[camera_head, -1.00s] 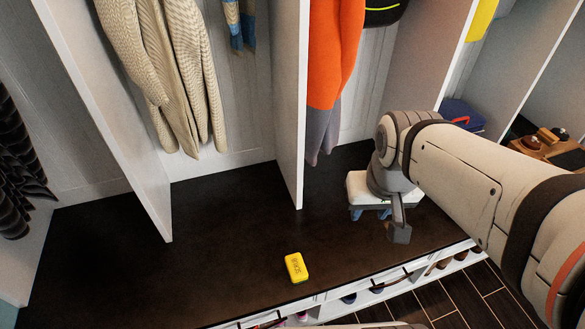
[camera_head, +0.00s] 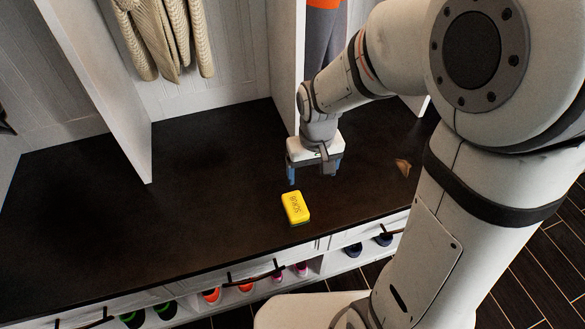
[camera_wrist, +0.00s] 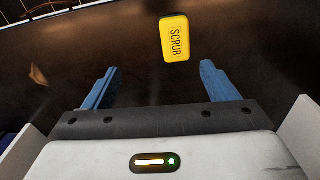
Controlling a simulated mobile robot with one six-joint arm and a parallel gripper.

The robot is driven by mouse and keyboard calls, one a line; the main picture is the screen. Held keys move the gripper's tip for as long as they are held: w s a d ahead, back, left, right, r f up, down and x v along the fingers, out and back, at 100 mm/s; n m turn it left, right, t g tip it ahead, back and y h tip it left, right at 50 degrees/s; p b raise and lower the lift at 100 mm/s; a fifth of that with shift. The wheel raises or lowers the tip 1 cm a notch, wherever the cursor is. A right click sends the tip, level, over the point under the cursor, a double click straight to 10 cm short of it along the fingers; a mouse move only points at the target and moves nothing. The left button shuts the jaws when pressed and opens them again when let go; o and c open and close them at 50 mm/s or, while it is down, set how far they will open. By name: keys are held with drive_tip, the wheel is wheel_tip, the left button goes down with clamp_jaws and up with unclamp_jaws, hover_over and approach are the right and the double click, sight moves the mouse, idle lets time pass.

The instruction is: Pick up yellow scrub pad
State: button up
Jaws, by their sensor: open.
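The yellow scrub pad (camera_head: 295,208) lies flat on the dark bench top (camera_head: 180,190), near its front edge. In the wrist view the scrub pad (camera_wrist: 174,38) shows the word SCRUB and lies beyond the fingertips, toward the right finger. My gripper (camera_head: 312,178) is open and empty, with its blue fingers pointing down behind the pad and slightly right of it. In the wrist view the two blue fingers of my gripper (camera_wrist: 160,70) are wide apart. Nothing hides the pad.
White divider panels (camera_head: 95,85) rise from the bench. A beige knit garment (camera_head: 160,35) hangs behind, left of my gripper. A small brown object (camera_head: 403,167) lies on the bench to the right. Drawers and several shoes (camera_head: 210,296) sit below the front edge. The bench left of the pad is clear.

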drive_tip(key=b, duration=0.5)
hover_over(296, 207)
drive_tip(key=shift+n+g, duration=0.3)
wheel_tip(296, 207, down, 12)
drive_tip(key=shift+w+d+f, duration=0.1)
drive_tip(key=shift+d, duration=0.05)
wheel_tip(296, 207, down, 6)
drive_tip(key=shift+r+b, duration=0.15)
drive_tip(key=shift+b, duration=1)
drive_tip(key=shift+c, duration=0.2)
drive_tip(key=c, duration=1.1)
wheel_tip(296, 207, up, 10)
drive_tip(key=p, duration=0.4)
drive_tip(key=shift+r, duration=0.1)
